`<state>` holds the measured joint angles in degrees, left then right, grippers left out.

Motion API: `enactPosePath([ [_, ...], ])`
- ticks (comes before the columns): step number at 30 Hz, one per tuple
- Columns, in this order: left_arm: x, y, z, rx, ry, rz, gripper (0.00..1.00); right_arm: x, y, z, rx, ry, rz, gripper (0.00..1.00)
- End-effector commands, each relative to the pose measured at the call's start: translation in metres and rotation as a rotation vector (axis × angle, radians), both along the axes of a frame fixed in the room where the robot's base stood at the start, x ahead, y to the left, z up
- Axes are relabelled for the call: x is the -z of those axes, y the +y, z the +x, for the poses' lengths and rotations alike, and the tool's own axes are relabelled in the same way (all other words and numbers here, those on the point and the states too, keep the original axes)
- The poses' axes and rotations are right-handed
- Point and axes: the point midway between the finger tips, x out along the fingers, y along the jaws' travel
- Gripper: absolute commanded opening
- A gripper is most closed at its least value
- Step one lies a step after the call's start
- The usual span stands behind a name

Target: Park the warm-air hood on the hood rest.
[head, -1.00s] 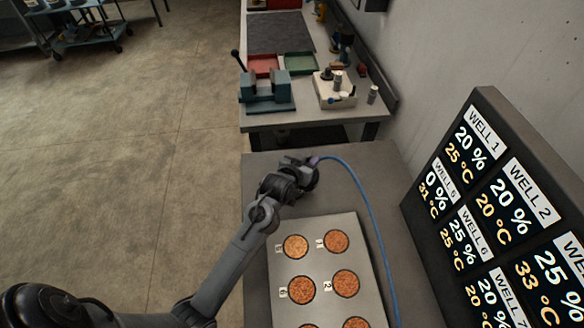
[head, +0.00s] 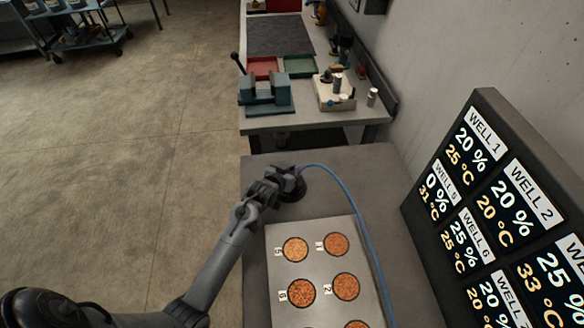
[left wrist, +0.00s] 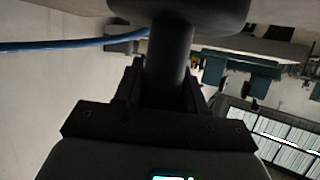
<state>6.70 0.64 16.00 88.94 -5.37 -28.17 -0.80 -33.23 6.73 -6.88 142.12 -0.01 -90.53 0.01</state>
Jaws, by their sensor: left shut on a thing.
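The warm-air hood (head: 296,190) is a dark round bell with a blue hose (head: 340,180) running from its top. It is over the far left part of the grey bench (head: 365,165), beyond the plate of wells. I cannot tell whether it touches the surface. My left gripper (head: 284,176) is shut on its handle. In the left wrist view, the left gripper (left wrist: 165,88) has its fingers on either side of the dark upright stem, with the hood's wide bell (left wrist: 180,8) at the top edge. I cannot make out the hood rest; the hood and arm may hide it. My right gripper is out of view.
A metal plate (head: 318,260) with several brown-filled wells lies on the near bench. A display board (head: 490,210) with well readings stands at the right. A further bench holds a teal vice (head: 265,92), trays and a white device (head: 333,92). The hose crosses the bench's right side.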

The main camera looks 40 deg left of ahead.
Motion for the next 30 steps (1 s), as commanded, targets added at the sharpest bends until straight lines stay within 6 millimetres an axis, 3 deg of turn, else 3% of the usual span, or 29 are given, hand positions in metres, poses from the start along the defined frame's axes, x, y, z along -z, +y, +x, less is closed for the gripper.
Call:
enactPosePath([
  [10, 0.001, 0.0, 0.001, 0.0, -0.004, 0.001, 0.0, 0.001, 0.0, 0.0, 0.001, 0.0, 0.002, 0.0],
  [11, 0.002, 0.0, 0.0, 0.0, -0.001, 0.0, 0.43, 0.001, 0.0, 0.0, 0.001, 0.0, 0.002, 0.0],
  [15, 0.002, 0.0, 0.0, 0.0, -0.001, 0.0, 0.64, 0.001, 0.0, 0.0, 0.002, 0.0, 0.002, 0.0],
  [26, -0.001, 0.0, 0.0, 0.0, -0.001, 0.0, 0.66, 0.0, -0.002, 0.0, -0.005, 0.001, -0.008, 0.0],
  [30, -0.005, -0.002, -0.01, 0.0, 0.0, 0.001, 0.66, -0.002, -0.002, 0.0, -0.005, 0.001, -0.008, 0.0],
])
